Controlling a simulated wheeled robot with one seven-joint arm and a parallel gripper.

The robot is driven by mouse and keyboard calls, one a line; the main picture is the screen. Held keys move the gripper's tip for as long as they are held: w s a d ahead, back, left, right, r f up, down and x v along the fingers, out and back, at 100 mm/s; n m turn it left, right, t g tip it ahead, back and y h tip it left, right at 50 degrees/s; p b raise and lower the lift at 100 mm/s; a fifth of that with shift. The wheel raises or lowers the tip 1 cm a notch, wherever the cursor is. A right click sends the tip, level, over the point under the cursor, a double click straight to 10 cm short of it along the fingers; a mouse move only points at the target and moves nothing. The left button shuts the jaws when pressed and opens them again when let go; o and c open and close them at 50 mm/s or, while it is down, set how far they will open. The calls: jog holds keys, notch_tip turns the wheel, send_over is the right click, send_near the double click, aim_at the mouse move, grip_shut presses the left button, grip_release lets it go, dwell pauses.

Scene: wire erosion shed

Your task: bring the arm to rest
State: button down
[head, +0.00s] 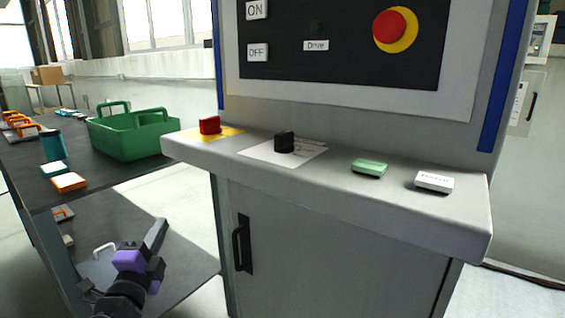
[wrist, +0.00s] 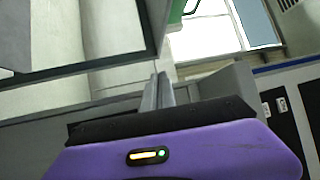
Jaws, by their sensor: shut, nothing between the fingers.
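My gripper (head: 157,236) shows at the lower left of the head view, with purple and black housing. It is in front of the cabinet's left side and below the shelf's height in the picture. In the wrist view the two grey fingers (wrist: 158,92) are together, with nothing between them. The gripper touches nothing that I can see.
A grey control cabinet (head: 330,262) has a ledge (head: 330,190) bearing a red knob (head: 209,125), a black knob (head: 284,142), a green block (head: 370,168) and a white block (head: 434,181). A dark table (head: 95,176) at left holds a green basket (head: 133,137).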

jog(key=s+d+f+n+t+y, duration=0.25)
jog(key=d+n, duration=0.45)
jog(key=d, duration=0.7)
jog(key=s+d+f+n+g+y, duration=0.1)
jog(key=s+d+f+n+y, duration=0.1)
jog(key=s+d+f+n, duration=0.35)
jog(key=s+d+f+n+y, duration=0.1)
jog(key=s+d+f+n, duration=0.2)
jog(key=s+d, duration=0.55)
jog(key=s+d+f+g+h, duration=0.2)
jog(key=s+d, duration=0.5)
jog(key=s, duration=0.5)
jog(key=s+d+f+n+g+h, duration=0.1)
jog(key=s+d+g+h, duration=0.15)
jog(key=s+d, duration=0.7)
jog(key=s+d+f+g+h, duration=0.1)
jog(key=s+d+f+g, duration=0.3)
jog(key=s, duration=1)
notch_tip(320, 180, up, 29)
jog(key=t+p, duration=0.1)
jog(key=p, duration=2.5)
jog(key=shift+w+d+p, duration=0.2)
jog(key=shift+w+p, duration=0.05)
jog(key=shift+p, duration=0.05)
jog(key=shift+d, duration=0.1)
